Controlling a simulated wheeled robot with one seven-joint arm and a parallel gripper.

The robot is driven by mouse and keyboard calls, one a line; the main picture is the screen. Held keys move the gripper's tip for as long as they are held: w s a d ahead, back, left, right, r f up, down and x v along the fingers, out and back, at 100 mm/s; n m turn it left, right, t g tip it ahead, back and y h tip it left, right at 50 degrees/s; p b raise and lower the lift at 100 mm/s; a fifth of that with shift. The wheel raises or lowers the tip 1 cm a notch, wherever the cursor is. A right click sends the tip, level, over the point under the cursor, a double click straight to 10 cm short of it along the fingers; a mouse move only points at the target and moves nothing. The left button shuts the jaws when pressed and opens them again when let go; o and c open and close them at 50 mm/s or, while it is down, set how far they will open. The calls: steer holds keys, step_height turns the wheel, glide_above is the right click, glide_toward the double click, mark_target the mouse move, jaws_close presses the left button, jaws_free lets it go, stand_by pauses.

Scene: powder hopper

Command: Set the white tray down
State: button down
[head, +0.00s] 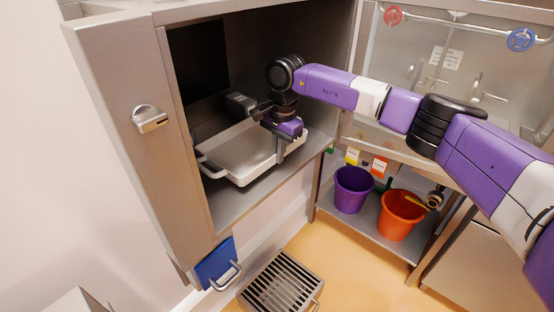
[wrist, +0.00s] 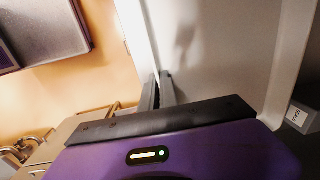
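The white tray (head: 240,171) is a shallow rectangular pan with a bar handle at its left end. It is inside the open steel cabinet, level or nearly so, just over the cabinet floor (head: 232,208); I cannot tell whether it rests on it. My gripper (head: 281,152) reaches down at the tray's right side. In the wrist view, the two fingers (wrist: 160,88) are close together, one on each side of the tray's pale wall (wrist: 205,50), and appear clamped on it.
The cabinet's side wall (head: 165,150) with a metal latch stands at the left. A dark box-like fitting (head: 238,103) is behind the tray. Purple (head: 353,190) and orange (head: 402,214) buckets stand on a lower shelf at right. A slatted metal step (head: 283,283) is on the floor.

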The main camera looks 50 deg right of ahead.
mark_target(278, 171)
steer(key=shift+f, duration=1.45)
steer(key=shift+f, duration=0.2)
steer(key=c, duration=1.6)
jaws_free()
steer(key=shift+c, duration=0.2)
steer(key=shift+r, duration=0.1)
step_height(278, 171, up, 12)
steer(key=s+b, duration=0.1)
steer(key=b, duration=0.1)
steer(key=shift+d, duration=0.15)
